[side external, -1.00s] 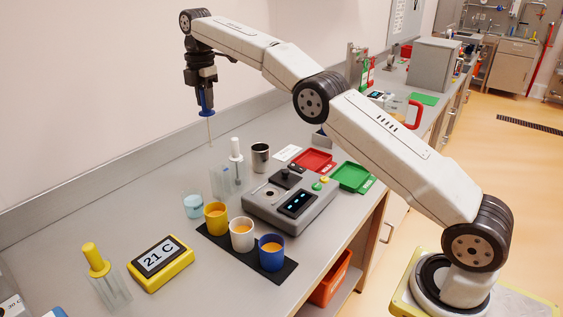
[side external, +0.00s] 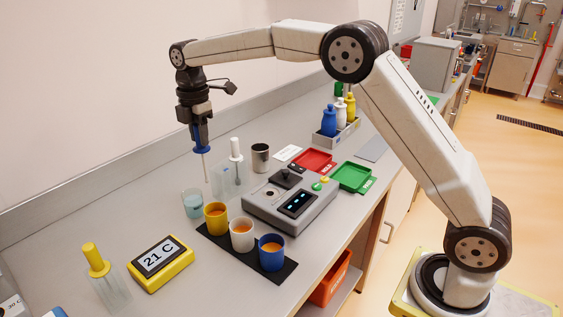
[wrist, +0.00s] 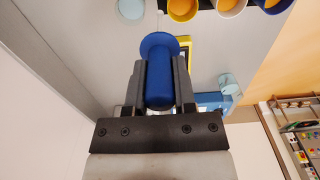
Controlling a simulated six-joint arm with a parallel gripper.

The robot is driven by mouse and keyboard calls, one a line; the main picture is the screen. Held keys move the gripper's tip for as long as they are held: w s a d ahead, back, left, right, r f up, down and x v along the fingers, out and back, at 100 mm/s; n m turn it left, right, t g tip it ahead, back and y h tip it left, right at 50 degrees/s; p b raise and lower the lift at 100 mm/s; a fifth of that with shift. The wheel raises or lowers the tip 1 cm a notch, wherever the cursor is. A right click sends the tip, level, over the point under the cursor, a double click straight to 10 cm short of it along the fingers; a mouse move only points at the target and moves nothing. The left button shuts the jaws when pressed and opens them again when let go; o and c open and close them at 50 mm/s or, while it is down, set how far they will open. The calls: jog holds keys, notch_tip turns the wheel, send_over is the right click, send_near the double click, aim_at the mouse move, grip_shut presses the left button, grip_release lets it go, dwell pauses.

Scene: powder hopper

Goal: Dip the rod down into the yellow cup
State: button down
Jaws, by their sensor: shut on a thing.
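My gripper (side external: 198,134) is shut on the blue handle of the rod (side external: 202,150). The rod hangs upright, its thin pale shaft pointing down, with the tip above the counter behind the cups. The yellow cup (side external: 215,218), holding orange contents, stands at the left end of a black mat, below and slightly right of the rod tip. It also shows at the top of the wrist view (wrist: 183,17).
A white cup (side external: 242,237) and a blue cup (side external: 271,256) share the black mat (side external: 286,271). A clear beaker (side external: 193,205) stands close beside the yellow cup. A clear holder with a white-handled rod (side external: 236,152) stands behind. A grey device (side external: 290,208) is at right.

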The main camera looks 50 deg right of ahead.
aim_at(206, 151)
jog(key=shift+s+a+f, duration=0.3)
jog(key=shift+s+f, duration=0.1)
jog(key=shift+s, duration=0.25)
jog(key=shift+s+a+f, duration=0.35)
jog(key=shift+s, duration=0.35)
jog(key=shift+s+a+f, duration=0.3)
jog(key=shift+s+f, duration=0.1)
jog(key=shift+s, duration=0.25)
jog(key=shift+f, duration=0.2)
notch_tip(206, 151, down, 8)
jog(key=shift+r, duration=0.15)
dwell(0.6)
jog(key=shift+r, duration=4.05)
jog(key=shift+d, duration=0.1)
